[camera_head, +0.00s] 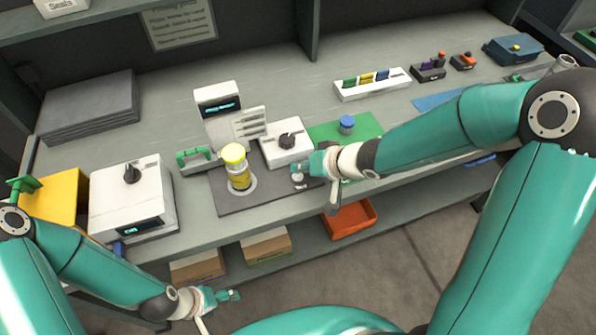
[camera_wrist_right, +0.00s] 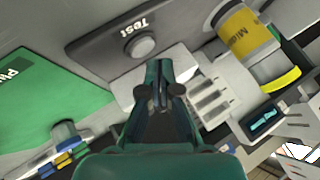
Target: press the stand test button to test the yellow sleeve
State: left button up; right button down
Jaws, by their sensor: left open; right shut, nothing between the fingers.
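In the right wrist view the sleeve (camera_wrist_right: 252,38) shows a label, partly readable. The round grey test button (camera_wrist_right: 143,47) sits by the word "Test" on the dark base, and it also shows in the head view (camera_head: 298,177). My right gripper (camera_wrist_right: 158,72) is shut and empty, its fingertips close to the button; I cannot tell whether they touch it. My left gripper (camera_head: 230,296) is open and empty, low in front of the bench.
A white box with a dark knob (camera_head: 286,141) and a small display (camera_head: 217,104) stand behind the base. A green mat (camera_head: 366,130) with a blue-capped part lies to the right. A white machine (camera_head: 131,200) stands left. An orange bin (camera_head: 350,220) is on the lower shelf.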

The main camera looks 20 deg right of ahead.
aim_at(300, 177)
dwell(0.3)
notch_tip(300, 177, up, 5)
jog(key=p, duration=0.5)
jog(key=shift+r+p, duration=0.1)
jog(key=shift+p, duration=0.2)
dwell(0.6)
